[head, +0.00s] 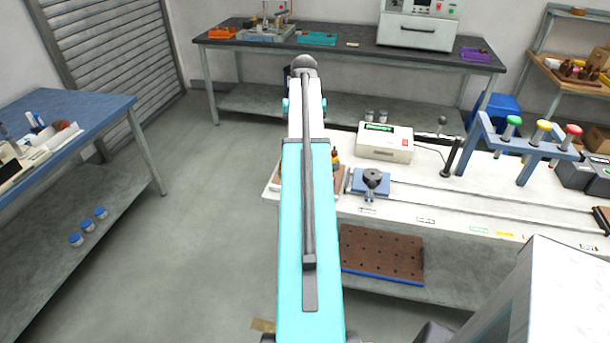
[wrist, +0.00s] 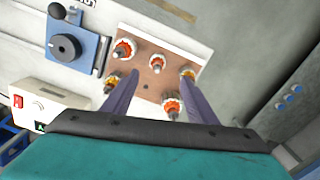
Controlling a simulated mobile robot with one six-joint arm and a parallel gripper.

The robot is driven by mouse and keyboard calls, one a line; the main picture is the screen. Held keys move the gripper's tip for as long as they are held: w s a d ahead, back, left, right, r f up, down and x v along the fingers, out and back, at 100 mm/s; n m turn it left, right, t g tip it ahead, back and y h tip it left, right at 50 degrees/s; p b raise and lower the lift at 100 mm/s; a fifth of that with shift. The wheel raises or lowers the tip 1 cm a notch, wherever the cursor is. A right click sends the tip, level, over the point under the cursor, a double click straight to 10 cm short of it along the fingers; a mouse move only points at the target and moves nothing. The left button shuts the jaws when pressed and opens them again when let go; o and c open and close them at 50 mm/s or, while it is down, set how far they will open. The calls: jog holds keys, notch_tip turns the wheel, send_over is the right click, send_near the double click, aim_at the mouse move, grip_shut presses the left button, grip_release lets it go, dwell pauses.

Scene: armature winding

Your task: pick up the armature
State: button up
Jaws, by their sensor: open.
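Several armatures with orange windings and pale ends stand on a brown board (wrist: 147,82) in the wrist view. One armature (wrist: 171,107) shows between my gripper's fingers in the picture; others stand farther out, one at far left (wrist: 124,49) and one near the middle (wrist: 156,64). The right-hand one (wrist: 187,74) is close to the right fingertip in the picture. My gripper (wrist: 160,76) is open over the board, with nothing held. Its height above the armatures is hard to tell. In the head view my arm hides most of the board (head: 331,187) and my gripper.
A blue fixture with a black knob (head: 371,183) and long rails stands right of the board on the white bench. Behind it are a white meter box (head: 385,142) and a blue rack (head: 520,147) with coloured-handled tools. Open floor (head: 205,200) lies left of the bench.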

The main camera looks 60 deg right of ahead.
jog(key=shift+s+d+r, duration=0.15)
jog(key=shift+r, duration=0.05)
jog(key=shift+f, duration=0.15)
jog(key=shift+f+p, duration=1)
jog(key=shift+f, duration=3.2)
jog(key=shift+f, duration=0.1)
jog(key=shift+d+f+p, duration=0.15)
jog(key=shift+f+p, duration=0.7)
jog(key=shift+f, duration=0.25)
jog(key=shift+f+p, duration=0.4)
jog(key=shift+f, duration=1)
